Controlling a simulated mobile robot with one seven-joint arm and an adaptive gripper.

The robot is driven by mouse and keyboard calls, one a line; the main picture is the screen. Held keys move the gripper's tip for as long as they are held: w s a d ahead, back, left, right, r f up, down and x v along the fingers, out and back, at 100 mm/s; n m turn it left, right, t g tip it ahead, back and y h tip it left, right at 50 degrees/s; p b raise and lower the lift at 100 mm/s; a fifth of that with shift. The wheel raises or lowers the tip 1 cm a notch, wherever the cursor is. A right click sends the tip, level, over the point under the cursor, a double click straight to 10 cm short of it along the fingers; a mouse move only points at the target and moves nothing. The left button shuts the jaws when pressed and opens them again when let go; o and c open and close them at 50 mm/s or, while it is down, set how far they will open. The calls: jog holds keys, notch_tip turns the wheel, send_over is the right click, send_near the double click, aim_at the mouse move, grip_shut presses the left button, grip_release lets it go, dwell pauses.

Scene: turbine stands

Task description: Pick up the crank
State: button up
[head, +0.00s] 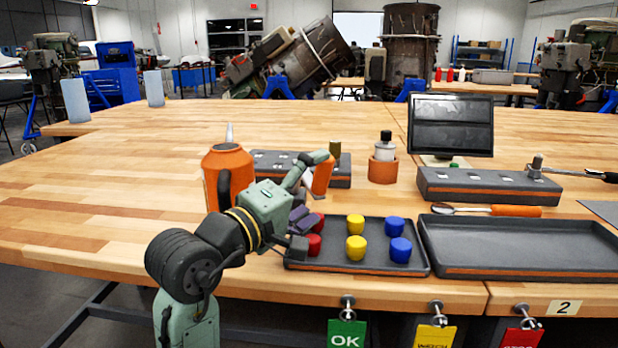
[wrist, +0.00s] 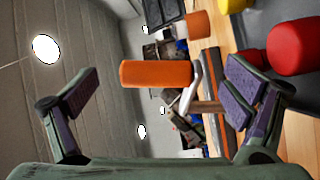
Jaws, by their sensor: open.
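The crank has an orange handle (head: 322,177) and a pale metal arm (wrist: 191,88). In the head view it stands at the front right of the rear-left grey block, partly hidden by my gripper. In the wrist view its orange handle (wrist: 155,73) shows upright in the world, ahead of and between my fingers. My gripper (head: 309,200) is open, with purple pads, above the left edge of the near tray. In the wrist view my gripper (wrist: 160,82) has its fingers wide apart and nothing held; I cannot tell how far the handle is from the pads.
A dark tray (head: 340,266) holds red, yellow and blue knobs right by my gripper. An orange jug (head: 228,168) stands just left. An orange cup (head: 383,170) with a bottle, a grey block (head: 485,188) and an empty tray (head: 520,255) are to the right.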

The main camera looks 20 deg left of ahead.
aim_at(321, 182)
jog(key=x, duration=0.4)
jog(key=shift+w+p, duration=0.15)
jog(key=shift+p, duration=0.15)
jog(key=shift+a, duration=0.1)
jog(key=shift+c, duration=0.4)
